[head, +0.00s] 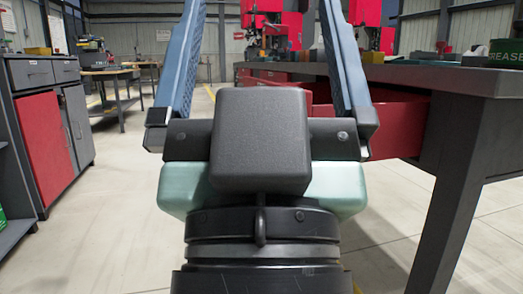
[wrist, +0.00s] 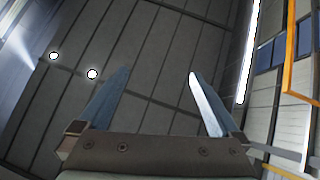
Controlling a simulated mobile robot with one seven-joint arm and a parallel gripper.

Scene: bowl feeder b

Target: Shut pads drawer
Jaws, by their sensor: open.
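A red drawer (head: 402,122) stands pulled out from under the dark workbench (head: 450,82) at the right in the head view. I take it for the pads drawer, but no label on it can be read. My gripper and wrist cover part of it. My gripper (head: 262,8) fills the middle of the head view, its two blue fingers spread wide and pointing up. In the wrist view my gripper (wrist: 160,74) is open with nothing between its fingers. That view shows only ceiling and upper wall, and no drawer. My gripper is apart from the drawer and in front of it.
A grey cabinet with a red door (head: 52,146) stands at the left. The bench leg (head: 450,205) comes down at the right. A smaller table (head: 112,85) stands farther back. Red machines (head: 272,25) stand behind the bench. The floor (head: 115,225) at left is clear.

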